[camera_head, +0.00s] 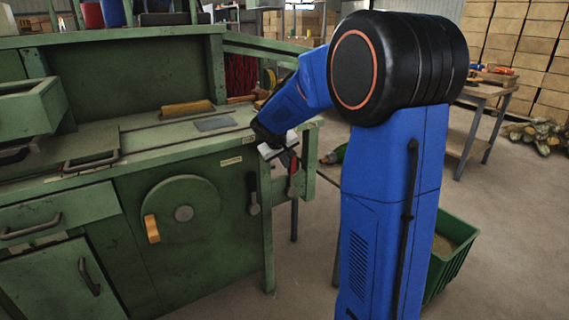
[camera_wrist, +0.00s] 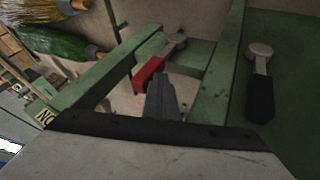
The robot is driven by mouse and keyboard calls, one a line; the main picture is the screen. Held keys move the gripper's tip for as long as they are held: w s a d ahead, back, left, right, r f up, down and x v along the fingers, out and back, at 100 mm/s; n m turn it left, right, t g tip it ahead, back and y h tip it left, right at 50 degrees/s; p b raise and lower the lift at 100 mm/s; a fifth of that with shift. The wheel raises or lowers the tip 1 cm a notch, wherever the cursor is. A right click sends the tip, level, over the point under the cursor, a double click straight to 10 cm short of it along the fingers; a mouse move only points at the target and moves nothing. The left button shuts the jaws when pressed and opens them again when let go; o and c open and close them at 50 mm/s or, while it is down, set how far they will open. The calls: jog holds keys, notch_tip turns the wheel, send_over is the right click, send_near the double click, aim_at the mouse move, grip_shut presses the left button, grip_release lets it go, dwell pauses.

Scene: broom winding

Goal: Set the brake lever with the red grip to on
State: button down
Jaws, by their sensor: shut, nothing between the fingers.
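The brake lever with the red grip (camera_head: 292,186) is at the right end of the green bench, just below my gripper (camera_head: 286,158). In the wrist view the red grip (camera_wrist: 149,71) sits at the end of a pale metal arm (camera_wrist: 174,46). My gripper (camera_wrist: 161,88) is shut and empty, its dark fingers close beside the red grip. I cannot tell whether they touch it.
A green bar (camera_wrist: 105,72) runs left of the red grip. A small lettered label (camera_wrist: 45,118) is at its lower end. Broom bristles (camera_wrist: 30,12) show at top left. The handwheel (camera_head: 182,212) is on the bench front, and a green crate (camera_head: 450,255) stands on the floor.

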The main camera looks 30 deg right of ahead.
jog(key=shift+w+d+f+m+y, duration=0.15)
jog(key=shift+d+y, duration=0.75)
jog(key=shift+d, duration=0.7)
jog(key=shift+s+d+f+m+y, duration=0.1)
jog(key=shift+d+m+y, duration=0.1)
jog(key=shift+d+y, duration=1.05)
jog(key=shift+w+d+f+m+y, duration=0.15)
jog(key=shift+d+y, duration=0.4)
jog(key=shift+d, duration=1.35)
jog(key=shift+d+r, duration=0.1)
jog(key=shift+a+r, duration=0.25)
jog(key=shift+a, duration=0.1)
jog(key=w+a+v, duration=0.1)
jog(key=a+v, duration=0.1)
jog(key=v, duration=0.9)
jog(key=shift+s+r, duration=0.2)
jog(key=shift+r, duration=0.4)
jog(key=shift+a, duration=0.1)
